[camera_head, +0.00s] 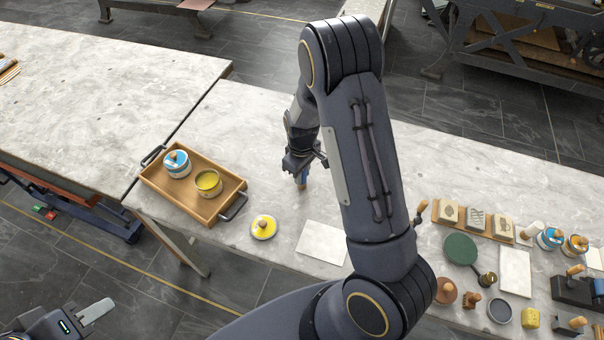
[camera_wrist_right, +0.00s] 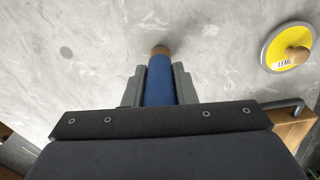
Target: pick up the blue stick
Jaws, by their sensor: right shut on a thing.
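The blue stick (camera_head: 301,181) shows in the head view just under my right gripper (camera_head: 303,168), over the pale stone table. In the right wrist view the blue stick (camera_wrist_right: 160,82) has a wooden-coloured end and sits between both grey fingers of the right gripper (camera_wrist_right: 159,75), which is shut on it. Part of the stick is hidden by the gripper. I cannot tell whether its lower end touches the table. My left gripper (camera_head: 88,315) is at the lower left corner of the head view, away from the table, partly cut off; its opening is unclear.
A wooden tray (camera_head: 165,199) with a blue-labelled tin (camera_head: 177,165) and an open yellow tin (camera_head: 208,185) stands to the left. A yellow lid (camera_head: 263,227) and a white sheet (camera_head: 322,243) lie nearby. Blocks, tins and tools crowd the right end.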

